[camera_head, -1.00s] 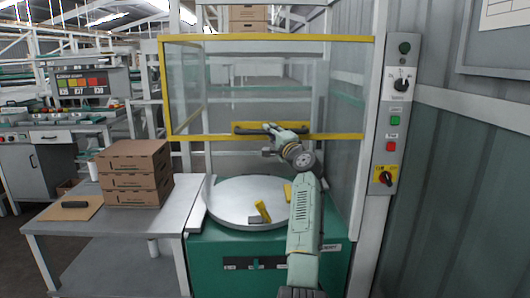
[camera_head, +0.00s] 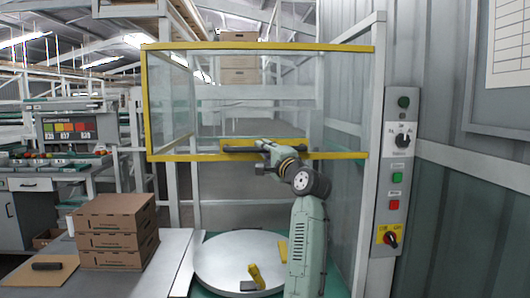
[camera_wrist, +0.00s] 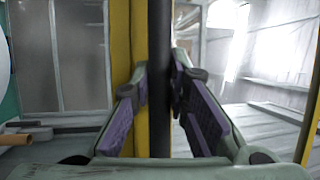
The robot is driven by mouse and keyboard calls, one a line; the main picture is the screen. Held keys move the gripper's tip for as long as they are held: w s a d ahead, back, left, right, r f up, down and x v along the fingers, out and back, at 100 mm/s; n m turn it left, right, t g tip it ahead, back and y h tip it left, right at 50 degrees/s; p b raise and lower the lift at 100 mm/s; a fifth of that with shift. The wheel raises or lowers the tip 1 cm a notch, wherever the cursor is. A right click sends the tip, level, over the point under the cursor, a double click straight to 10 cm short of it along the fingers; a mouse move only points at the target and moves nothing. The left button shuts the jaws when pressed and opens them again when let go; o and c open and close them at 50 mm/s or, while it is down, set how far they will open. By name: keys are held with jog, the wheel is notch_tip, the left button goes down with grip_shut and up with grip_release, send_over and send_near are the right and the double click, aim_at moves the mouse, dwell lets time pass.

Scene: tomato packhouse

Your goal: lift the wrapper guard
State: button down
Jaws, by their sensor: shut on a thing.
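The wrapper guard (camera_head: 250,46) is a clear panel in a yellow frame, hanging in front of the wrapper in the head view. Its dark bar handle (camera_head: 238,149) is on the lower yellow rail. My gripper (camera_head: 268,149) is at this handle, partly hidden by my own wrist. In the wrist view the handle (camera_wrist: 161,40) runs upright through the picture, and my gripper (camera_wrist: 161,92) is shut on it with a purple pad on each side. The guard's lower edge is well above the round turntable (camera_head: 222,265).
A yellow-handled tool (camera_head: 257,276) lies on the turntable. A stack of brown cartons (camera_head: 115,232) stands on the metal table at left. The control box (camera_head: 397,165) with knobs and buttons is on the post at right, by the corrugated wall.

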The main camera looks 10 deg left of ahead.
jog(key=c, duration=1.5)
grip_release()
jog(key=shift+c, duration=0.2)
jog(key=shift+d+f, duration=0.1)
jog(key=v, duration=1.2)
